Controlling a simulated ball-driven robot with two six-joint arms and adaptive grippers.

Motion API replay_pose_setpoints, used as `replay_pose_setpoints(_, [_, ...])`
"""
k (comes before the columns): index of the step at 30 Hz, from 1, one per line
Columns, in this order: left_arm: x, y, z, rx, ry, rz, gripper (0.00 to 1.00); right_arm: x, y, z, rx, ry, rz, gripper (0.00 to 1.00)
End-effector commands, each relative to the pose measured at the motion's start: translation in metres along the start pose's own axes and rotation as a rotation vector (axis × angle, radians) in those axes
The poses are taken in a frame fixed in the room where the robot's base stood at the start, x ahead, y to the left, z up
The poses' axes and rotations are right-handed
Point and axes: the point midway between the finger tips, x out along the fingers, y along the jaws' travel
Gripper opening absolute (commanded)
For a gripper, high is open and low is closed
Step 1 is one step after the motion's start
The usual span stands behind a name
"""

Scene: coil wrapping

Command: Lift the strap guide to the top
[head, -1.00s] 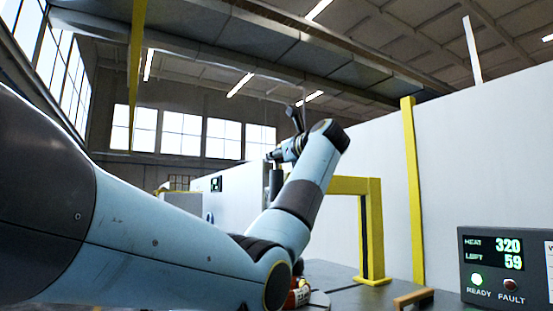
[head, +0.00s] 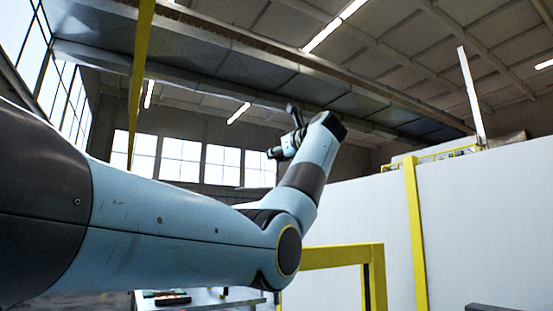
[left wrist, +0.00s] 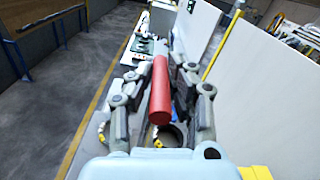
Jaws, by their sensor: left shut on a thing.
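My left gripper (left wrist: 162,76) is shut around an upright-looking red cylinder (left wrist: 160,100) in the left wrist view, with a finger on each side of it. The cylinder looks like a handle, probably of the strap guide; the rest of the guide cannot be made out. In the head view my left arm reaches in from the left and bends upward, with the left gripper (head: 284,149) small at its far end, in front of the windows. The red cylinder cannot be made out there. My right gripper is not in view.
A yellow frame (head: 375,270) stands right of my arm, before a white wall (head: 470,225) with a yellow post (head: 415,235). A work surface (head: 215,297) shows low in the head view. Open floor (left wrist: 60,85) lies left in the left wrist view.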

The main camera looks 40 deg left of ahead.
Motion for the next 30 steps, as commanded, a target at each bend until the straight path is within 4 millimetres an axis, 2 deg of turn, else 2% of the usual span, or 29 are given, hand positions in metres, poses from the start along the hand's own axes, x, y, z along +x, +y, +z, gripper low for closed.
replay_pose_setpoints(1, [0.000,-0.001,0.006,-0.004,-0.006,-0.005,0.00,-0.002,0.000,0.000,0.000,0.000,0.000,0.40])
replay_pose_setpoints(11, [0.000,-0.001,0.009,-0.009,-0.010,-0.006,0.00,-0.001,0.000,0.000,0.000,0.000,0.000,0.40])
replay_pose_setpoints(12, [-0.001,-0.001,0.009,-0.010,-0.011,-0.006,0.22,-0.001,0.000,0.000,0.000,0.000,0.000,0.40])
replay_pose_setpoints(16, [-0.001,0.000,0.010,-0.011,-0.010,-0.005,0.39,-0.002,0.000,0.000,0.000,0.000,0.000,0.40])
replay_pose_setpoints(25, [-0.002,-0.001,0.006,-0.006,-0.006,-0.004,0.40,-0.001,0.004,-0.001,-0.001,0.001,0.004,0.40])
replay_pose_setpoints(30, [-0.025,-0.002,0.005,-0.007,-0.005,-0.006,0.40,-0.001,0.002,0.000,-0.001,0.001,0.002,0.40])
